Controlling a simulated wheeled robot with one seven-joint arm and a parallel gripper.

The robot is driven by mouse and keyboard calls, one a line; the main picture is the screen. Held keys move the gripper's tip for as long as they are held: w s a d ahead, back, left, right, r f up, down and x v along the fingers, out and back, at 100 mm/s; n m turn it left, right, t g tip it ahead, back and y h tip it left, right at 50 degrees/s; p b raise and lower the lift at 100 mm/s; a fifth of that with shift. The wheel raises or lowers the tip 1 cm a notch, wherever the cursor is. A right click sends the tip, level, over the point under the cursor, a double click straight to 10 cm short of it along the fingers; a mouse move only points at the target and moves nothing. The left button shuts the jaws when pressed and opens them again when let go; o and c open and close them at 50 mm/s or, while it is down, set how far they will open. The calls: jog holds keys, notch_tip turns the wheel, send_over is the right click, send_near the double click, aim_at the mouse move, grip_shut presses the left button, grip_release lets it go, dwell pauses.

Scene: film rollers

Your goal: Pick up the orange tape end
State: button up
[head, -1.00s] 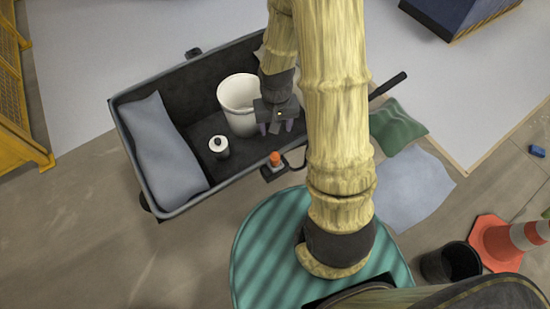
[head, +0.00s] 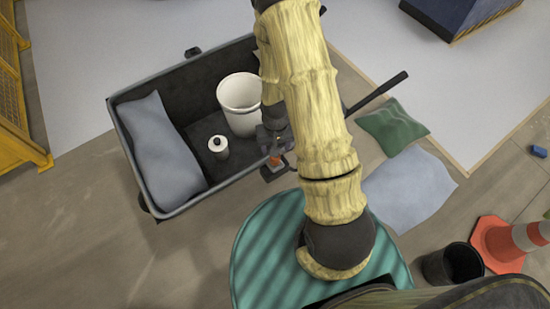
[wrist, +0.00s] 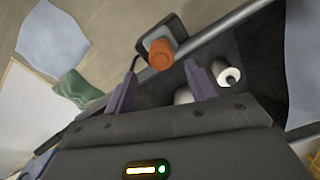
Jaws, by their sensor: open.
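The orange tape end (head: 274,161) is a short orange cylinder rising from a small dark square holder (head: 279,172) at the cart's near rim. In the wrist view the orange tape end (wrist: 161,54) shows its round top, just beyond and between my fingers. My gripper (head: 273,148) is open and empty, with two purple fingers apart in the wrist view (wrist: 161,66). In the head view it partly covers the orange piece. I cannot tell how much height separates the fingertips from it.
The dark cart (head: 180,208) holds a blue-grey cloth (head: 160,145), a white bucket (head: 237,100) and a small white roll (head: 218,147). Its black handle (head: 380,92) sticks out right. A teal round surface (head: 262,235), a green cushion (head: 393,127) and a traffic cone (head: 497,240) are nearby.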

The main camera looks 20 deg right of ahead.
aim_at(275, 159)
jog(key=shift+s+a+f, duration=0.1)
jog(key=shift+s+f, duration=0.05)
jog(key=shift+f, duration=1.2)
jog(key=shift+s+a+f, duration=0.1)
jog(key=shift+f, duration=1.2)
jog(key=c, duration=1.2)
